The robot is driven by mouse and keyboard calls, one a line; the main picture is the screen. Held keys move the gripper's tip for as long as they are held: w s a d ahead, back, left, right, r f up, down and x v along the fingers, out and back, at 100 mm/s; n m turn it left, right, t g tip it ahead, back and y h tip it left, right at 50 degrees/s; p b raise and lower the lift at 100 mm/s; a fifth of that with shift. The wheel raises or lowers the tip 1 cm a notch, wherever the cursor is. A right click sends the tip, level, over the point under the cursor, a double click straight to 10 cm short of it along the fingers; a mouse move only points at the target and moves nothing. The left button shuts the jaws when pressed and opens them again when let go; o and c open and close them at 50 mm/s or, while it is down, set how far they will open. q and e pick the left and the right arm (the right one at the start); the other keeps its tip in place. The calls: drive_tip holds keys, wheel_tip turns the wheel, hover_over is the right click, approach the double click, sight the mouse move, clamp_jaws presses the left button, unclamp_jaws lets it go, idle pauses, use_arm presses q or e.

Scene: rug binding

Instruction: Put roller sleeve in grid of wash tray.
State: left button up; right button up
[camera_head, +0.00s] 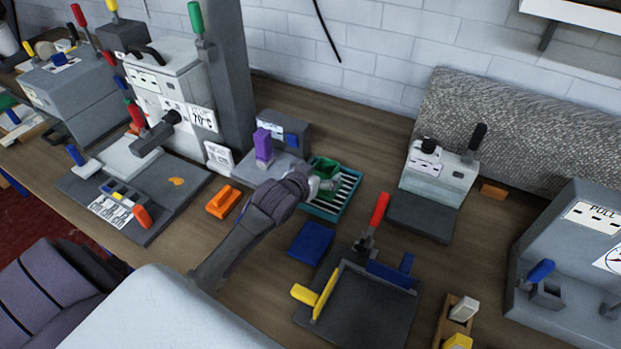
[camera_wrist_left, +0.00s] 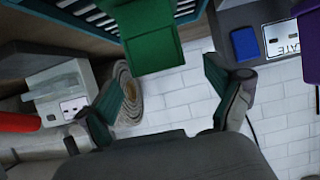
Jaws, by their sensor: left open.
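The wash tray (camera_head: 352,181) is teal with pale bars across it and stands near the middle of the bench. A green block-like piece (camera_head: 322,168), which I take for the roller sleeve, is at the tray's far left part. It also shows at the top centre of the left wrist view (camera_wrist_left: 153,42), against the tray's grid (camera_wrist_left: 97,12). My left gripper (camera_head: 325,184) is over the tray close to the green piece. Its fingers (camera_wrist_left: 166,78) are spread, with a gap to the green piece. Whether the piece is fully seated is hidden. My right gripper is out of view.
A purple block (camera_head: 263,146) stands on a grey stand left of the tray. A blue block (camera_head: 311,242) and a dark fixture (camera_head: 365,305) with a red handle lie in front. A grey press (camera_head: 433,178) stands right. An orange piece (camera_head: 222,202) lies left.

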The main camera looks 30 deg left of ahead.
use_arm(q)
drive_tip(key=v, duration=0.5)
drive_tip(key=shift+s+r, duration=0.15)
drive_tip(key=shift+s, duration=0.2)
